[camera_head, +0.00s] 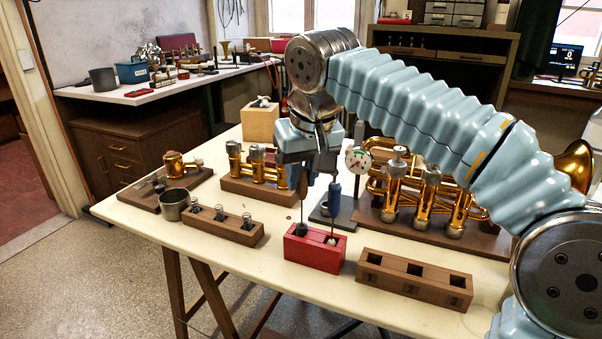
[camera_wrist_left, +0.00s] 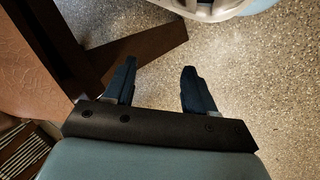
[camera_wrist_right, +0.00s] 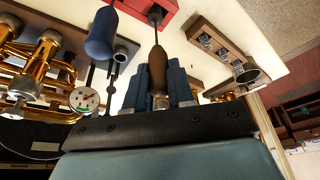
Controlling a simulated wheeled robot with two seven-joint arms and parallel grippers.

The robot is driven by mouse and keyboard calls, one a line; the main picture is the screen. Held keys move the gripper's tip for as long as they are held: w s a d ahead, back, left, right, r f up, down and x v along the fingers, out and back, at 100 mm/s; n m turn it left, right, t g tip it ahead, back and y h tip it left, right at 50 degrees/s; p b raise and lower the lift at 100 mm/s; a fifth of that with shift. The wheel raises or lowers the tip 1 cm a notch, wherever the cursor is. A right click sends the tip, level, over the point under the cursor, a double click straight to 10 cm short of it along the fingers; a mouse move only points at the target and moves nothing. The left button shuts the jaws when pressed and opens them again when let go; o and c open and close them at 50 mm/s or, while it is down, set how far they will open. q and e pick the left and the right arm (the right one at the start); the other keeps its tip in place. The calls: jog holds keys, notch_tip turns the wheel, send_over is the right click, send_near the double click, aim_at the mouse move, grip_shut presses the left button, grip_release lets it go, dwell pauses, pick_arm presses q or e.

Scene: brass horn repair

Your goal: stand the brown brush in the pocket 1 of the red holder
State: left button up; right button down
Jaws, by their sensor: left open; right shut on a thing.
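The red holder (camera_head: 313,256) stands near the table's front edge. My right gripper (camera_head: 302,176) is above it, shut on the brown handle of the brush (camera_head: 302,188). The brush is upright, its thin shaft running down to a dark end at the holder's left pocket; I cannot tell how deep that end is. In the right wrist view the brown brush (camera_wrist_right: 157,62) sits between the fingers (camera_wrist_right: 159,75). A blue-handled tool (camera_head: 334,195) stands in the holder's right pocket. No pocket number is readable on the red holder. My left gripper (camera_wrist_left: 159,72) is open and empty above the floor.
A wooden block with numbered empty pockets (camera_head: 413,281) is right of the holder. A wooden block with small springs (camera_head: 236,229) and a metal cup (camera_head: 174,204) are left. Brass valves (camera_head: 257,165), a dial gauge (camera_head: 358,161) and a brass horn (camera_head: 427,200) stand behind.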

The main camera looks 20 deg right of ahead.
jog(key=shift+s+a+r+p, duration=0.1)
jog(key=shift+a+p, duration=0.05)
jog(key=shift+p, duration=0.25)
jog(key=shift+f, duration=0.25)
dwell(0.5)
jog(key=shift+f+b, duration=0.25)
jog(key=shift+b, duration=0.15)
jog(key=shift+s+a+f+b, duration=0.15)
jog(key=shift+f+b, duration=0.45)
jog(key=shift+f, duration=0.05)
jog(key=shift+r, duration=0.15)
jog(key=shift+r+p, duration=0.45)
jog(key=shift+p, duration=0.3)
jog(key=shift+r+p, duration=0.45)
jog(key=shift+p, duration=0.05)
jog(key=shift+r, duration=0.1)
